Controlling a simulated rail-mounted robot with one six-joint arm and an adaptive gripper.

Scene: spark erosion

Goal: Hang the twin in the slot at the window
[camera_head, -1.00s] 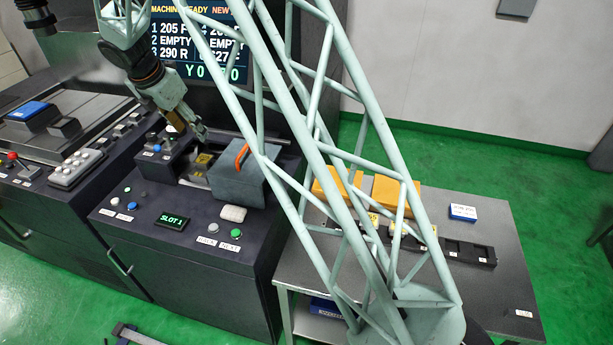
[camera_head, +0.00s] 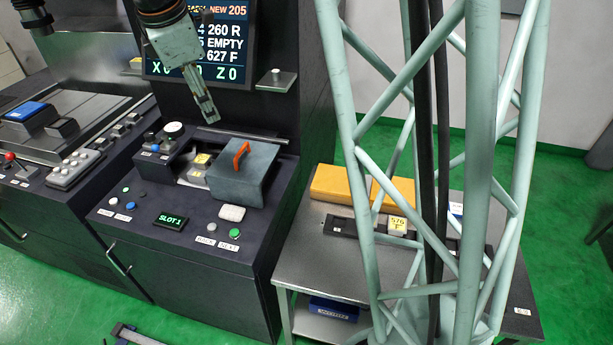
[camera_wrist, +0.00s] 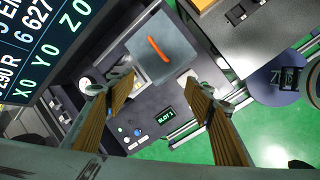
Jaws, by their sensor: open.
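My gripper (camera_head: 208,108) is open and empty, raised above the console in front of the screen. Its two fingers also show in the wrist view (camera_wrist: 160,88), spread apart over the console. A block with a yellow label (camera_head: 202,158) sits in the window opening (camera_head: 190,180), beside the grey hood (camera_head: 245,178) with the orange handle; the label is too small to read. The console display (camera_head: 171,221) reads SLOT 1. On the right table, a pale block with a yellow label reading 576 F (camera_head: 397,226) stands in the black rack (camera_head: 342,227), partly hidden by my lattice column.
The screen (camera_head: 225,45) shows NEW 205 and a slot list including 260 R, EMPTY and 627 F. Yellow boxes (camera_head: 340,184) stand behind the rack. A dial, buttons and a white block (camera_head: 232,212) surround the hood. A small shelf (camera_head: 276,80) juts out right of the screen.

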